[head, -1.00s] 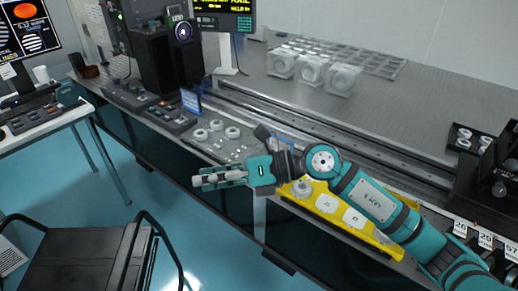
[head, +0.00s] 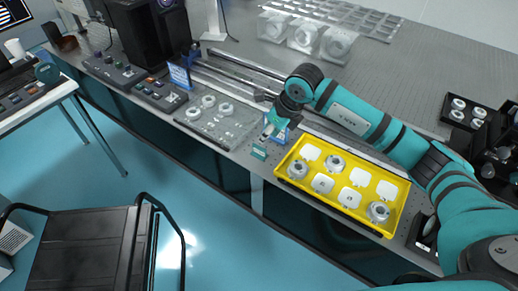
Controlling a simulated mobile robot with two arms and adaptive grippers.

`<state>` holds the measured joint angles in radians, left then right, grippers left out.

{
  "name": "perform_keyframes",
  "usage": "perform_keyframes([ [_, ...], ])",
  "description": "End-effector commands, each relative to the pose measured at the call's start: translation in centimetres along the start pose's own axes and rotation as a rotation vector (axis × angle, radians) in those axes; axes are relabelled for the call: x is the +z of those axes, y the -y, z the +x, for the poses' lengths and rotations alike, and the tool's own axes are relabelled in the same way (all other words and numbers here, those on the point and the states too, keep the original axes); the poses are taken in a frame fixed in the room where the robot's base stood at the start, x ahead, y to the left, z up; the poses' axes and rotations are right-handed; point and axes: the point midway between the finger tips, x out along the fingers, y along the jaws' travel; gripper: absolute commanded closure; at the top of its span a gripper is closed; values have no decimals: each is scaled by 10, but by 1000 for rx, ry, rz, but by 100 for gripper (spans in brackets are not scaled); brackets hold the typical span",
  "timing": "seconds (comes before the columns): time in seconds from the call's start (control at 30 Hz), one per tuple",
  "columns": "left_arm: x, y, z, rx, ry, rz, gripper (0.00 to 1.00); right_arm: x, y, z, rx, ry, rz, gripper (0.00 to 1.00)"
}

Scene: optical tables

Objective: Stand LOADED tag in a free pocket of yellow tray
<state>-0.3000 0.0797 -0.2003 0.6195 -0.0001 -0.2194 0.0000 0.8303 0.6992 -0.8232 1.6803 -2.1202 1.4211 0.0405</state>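The yellow tray (head: 341,216) lies near the bench's front edge. Several white pockets show bare, such as the free pocket (head: 360,177); others hold round metal parts (head: 334,162). A small green tag (head: 259,152) stands just left of the tray, and a blue-and-white card (head: 281,136) is partly hidden by my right gripper (head: 268,131). I cannot read either, so I cannot tell which is the LOADED tag. My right gripper points down just above and behind the green tag. Its fingers are too small and hidden to tell open from shut. My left gripper is not in view.
A clear plate with several rings (head: 215,121) lies left of the tray. A blue sign (head: 180,76) and control boxes (head: 160,95) stand farther left. Rails (head: 235,68) run behind. A black holder (head: 467,112) with round parts is at right. A cart (head: 85,250) stands below.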

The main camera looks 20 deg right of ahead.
Motion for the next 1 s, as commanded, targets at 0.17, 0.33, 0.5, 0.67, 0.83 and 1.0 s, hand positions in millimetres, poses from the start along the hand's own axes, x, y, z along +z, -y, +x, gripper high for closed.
perform_keyframes([
  [0.17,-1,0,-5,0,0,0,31,0,-1,22,2,0,0,67],
  [0.33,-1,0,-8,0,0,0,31,0,-2,32,2,-1,0,67],
  [0.5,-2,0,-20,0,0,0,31,-3,-9,56,5,-2,0,67],
  [0.67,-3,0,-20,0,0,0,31,-2,-7,75,2,1,0,67],
  [0.83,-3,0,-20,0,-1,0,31,-3,-7,79,1,2,-1,67],
  [1.0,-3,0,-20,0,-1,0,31,-3,-7,79,1,2,-1,76],
])
